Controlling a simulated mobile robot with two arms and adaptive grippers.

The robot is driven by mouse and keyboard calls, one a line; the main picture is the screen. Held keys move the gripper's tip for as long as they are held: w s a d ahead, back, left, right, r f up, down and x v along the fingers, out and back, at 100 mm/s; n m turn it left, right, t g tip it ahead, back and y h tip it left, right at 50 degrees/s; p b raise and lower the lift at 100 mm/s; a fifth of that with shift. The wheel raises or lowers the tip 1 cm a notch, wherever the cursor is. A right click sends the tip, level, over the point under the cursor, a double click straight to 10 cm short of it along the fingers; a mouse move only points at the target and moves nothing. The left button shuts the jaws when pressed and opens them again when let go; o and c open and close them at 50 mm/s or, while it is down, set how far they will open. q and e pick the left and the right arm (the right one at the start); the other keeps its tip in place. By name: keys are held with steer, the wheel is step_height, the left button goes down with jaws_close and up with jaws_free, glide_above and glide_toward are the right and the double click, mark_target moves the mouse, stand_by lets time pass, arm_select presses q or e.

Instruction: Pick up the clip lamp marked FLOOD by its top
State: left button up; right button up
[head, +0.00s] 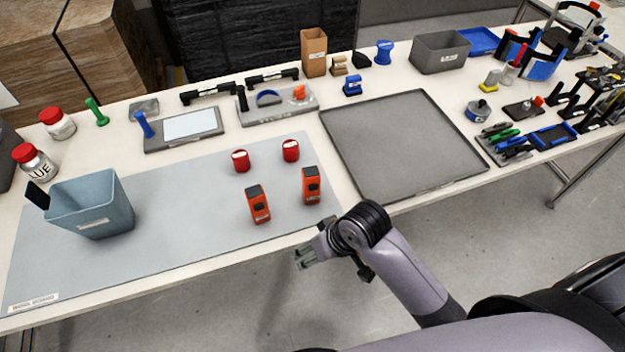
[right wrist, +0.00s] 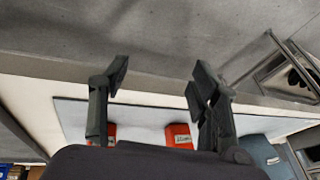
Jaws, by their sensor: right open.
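Two upright orange clip lamps with dark tops stand on the grey-blue mat: a left one (head: 258,206) and a right one (head: 311,186). Their labels are too small to read, so I cannot tell which is marked FLOOD. In the right wrist view, one orange lamp (right wrist: 180,137) shows a white label between my fingers, and another (right wrist: 111,134) is partly hidden by the left finger. My right gripper (head: 304,257) is open and empty, off the table's front edge, nearer the camera than both lamps; its spread fingers also show in the right wrist view (right wrist: 160,80). My left gripper is not in view.
Two red cylinders (head: 241,161) (head: 291,151) stand behind the lamps. A blue-grey bin (head: 105,215) is on the mat's left. An empty dark tray (head: 410,140) lies to the right. The front of the mat (head: 190,255) is clear. Tools and holders line the back and right.

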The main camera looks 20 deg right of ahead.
mark_target(311, 183)
steer(key=shift+n+g+y, duration=0.3)
steer(key=shift+n+g, duration=0.1)
steer(key=w+a+r, duration=0.1)
steer(key=r, duration=0.1)
steer(key=w+a+r, duration=0.1)
steer(key=r, duration=0.1)
steer(key=w+a+r, duration=0.2)
steer(key=w+d+r+m+g+h, duration=0.1)
steer(key=w+d+r+m+h, duration=0.1)
steer(key=w+d+r, duration=0.45)
steer(key=w+d+r+m+g+h, duration=0.2)
steer(key=w+r, duration=0.1)
steer(key=r, duration=0.7)
steer(key=f, duration=0.3)
steer(key=f+p, duration=0.1)
steer(key=f, duration=0.3)
steer(key=f+p, duration=0.1)
steer(key=f, duration=0.3)
steer(key=shift+w+a+f, duration=0.15)
steer(key=shift+a+f, duration=0.1)
steer(key=f, duration=0.2)
steer(key=f+p, duration=0.1)
steer(key=f, duration=0.1)
steer(key=shift+w+a, duration=0.2)
steer(key=shift+a, duration=0.15)
steer(key=shift+f, duration=0.65)
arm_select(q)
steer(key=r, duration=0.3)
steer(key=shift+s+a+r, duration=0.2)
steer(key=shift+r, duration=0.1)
